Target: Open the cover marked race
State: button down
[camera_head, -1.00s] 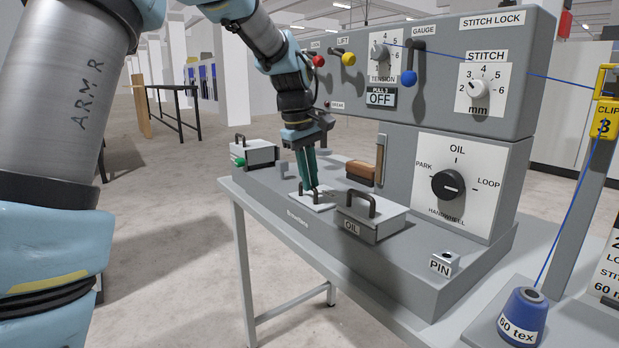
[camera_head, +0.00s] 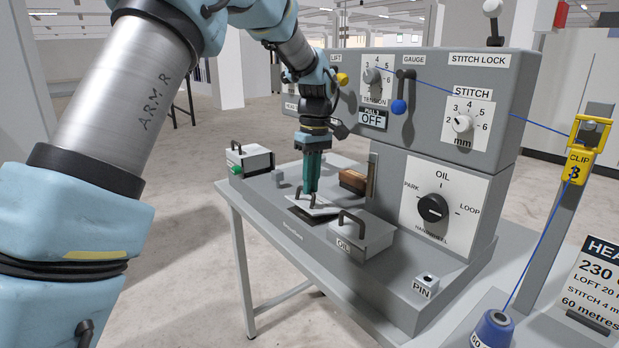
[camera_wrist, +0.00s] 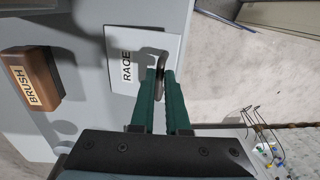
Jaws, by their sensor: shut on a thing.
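The race cover (camera_head: 325,211) is a thin white plate with a dark loop handle, on the machine bed. It is tilted up, with a dark opening (camera_head: 297,215) showing below its near edge. In the wrist view the cover (camera_wrist: 140,82) carries the label RACE, and its handle (camera_wrist: 161,62) lies between my fingertips. My gripper (camera_head: 311,190) points down with its green fingers shut on this handle; it also shows in the wrist view (camera_wrist: 160,75).
The OIL box (camera_head: 365,240) with its own loop handle stands close in front and right of the cover. The brown brush (camera_head: 353,181) lies behind it. A grey box with a green knob (camera_head: 250,160) is at the left. The control panel (camera_head: 445,205) rises behind.

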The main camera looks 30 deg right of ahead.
jog(key=c, duration=0.9)
grip_release()
jog(key=r, duration=0.3)
jog(key=r+b, duration=0.1)
jog(key=r, duration=0.3)
jog(key=r+b, duration=0.1)
jog(key=r, duration=0.2)
jog(key=shift+w+d+r, duration=0.1)
jog(key=shift+d+r, duration=0.25)
jog(key=shift+d, duration=0.05)
jog(key=shift+c, duration=0.4)
